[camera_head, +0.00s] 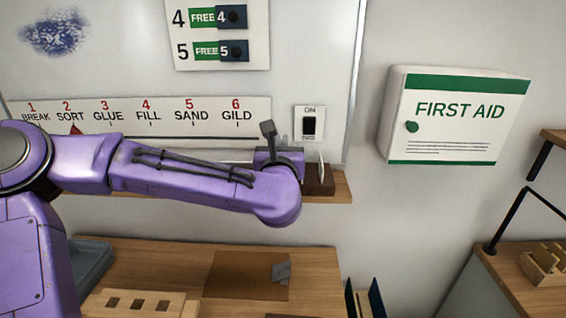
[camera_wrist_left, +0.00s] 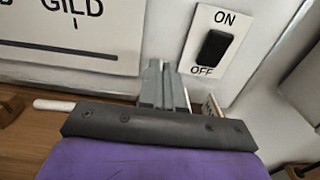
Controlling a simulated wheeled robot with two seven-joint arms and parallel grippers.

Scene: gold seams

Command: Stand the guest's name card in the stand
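A thin white upright piece, which looks like the name card (camera_head: 321,168), shows edge-on at the right end of the wall shelf. It is at a dark brown block (camera_head: 319,183) that may be the stand; I cannot tell whether it sits in a slot. My left arm reaches across from the left, and its wrist hides the fingers in the head view. In the left wrist view my left gripper (camera_wrist_left: 163,84) has its grey fingers close together near the wall. Whether anything is between them is unclear. A pale edge (camera_wrist_left: 212,107) shows just right of the fingers. My right gripper is not in view.
An ON/OFF switch (camera_head: 309,123) is on the wall above the shelf (camera_head: 340,188). A white stick (camera_wrist_left: 68,104) lies on the shelf. Below are a bench (camera_head: 220,247) with a wooden holed block (camera_head: 138,303) and grey tray (camera_head: 92,262). A first aid box (camera_head: 455,117) hangs right.

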